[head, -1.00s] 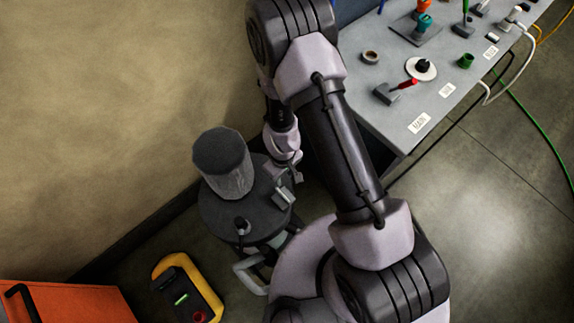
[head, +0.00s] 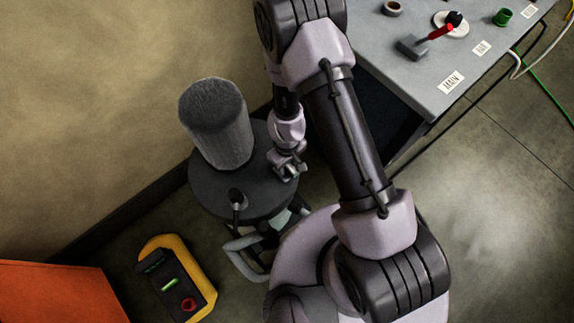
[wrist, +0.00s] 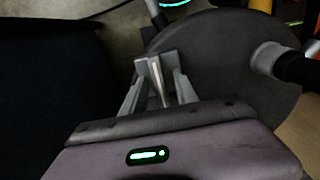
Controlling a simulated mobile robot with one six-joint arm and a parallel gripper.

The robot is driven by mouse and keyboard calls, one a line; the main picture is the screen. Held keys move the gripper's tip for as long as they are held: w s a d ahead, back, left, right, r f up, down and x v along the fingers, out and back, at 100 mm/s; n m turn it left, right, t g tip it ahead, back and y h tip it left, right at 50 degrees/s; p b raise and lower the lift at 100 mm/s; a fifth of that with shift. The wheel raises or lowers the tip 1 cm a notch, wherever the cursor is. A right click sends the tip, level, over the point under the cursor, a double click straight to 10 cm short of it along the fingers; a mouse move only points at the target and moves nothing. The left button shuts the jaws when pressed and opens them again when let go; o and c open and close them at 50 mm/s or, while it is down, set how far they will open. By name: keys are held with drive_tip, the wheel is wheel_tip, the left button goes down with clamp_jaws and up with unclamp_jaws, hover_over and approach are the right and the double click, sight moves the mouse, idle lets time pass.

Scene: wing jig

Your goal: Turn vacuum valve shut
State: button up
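No part is clearly marked as the vacuum valve. A red lever (head: 438,32) on a grey block lies on the bench, far from my gripper. A black-topped fitting (head: 237,198) stands on a dark round drum (head: 212,196); a black-ended fitting also shows in the wrist view (wrist: 285,63). I cannot tell which is the valve. My gripper (head: 290,160) points down at the drum's right edge, apart from the black-topped fitting.
A grey cylinder (head: 218,125) stands on the drum, left of my gripper. The grey bench (head: 410,85) is at the upper right. A yellow-and-black device (head: 205,285) and an orange cabinet (head: 60,292) are at the lower left.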

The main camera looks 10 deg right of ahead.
clamp_jaws()
drive_tip(key=shift+m, duration=0.3)
drive_tip(key=m, duration=0.3)
drive_tip(key=shift+m, duration=0.3)
drive_tip(key=m, duration=0.4)
drive_tip(key=shift+m, duration=0.3)
drive_tip(key=m, duration=0.4)
drive_tip(key=shift+m, duration=2.5)
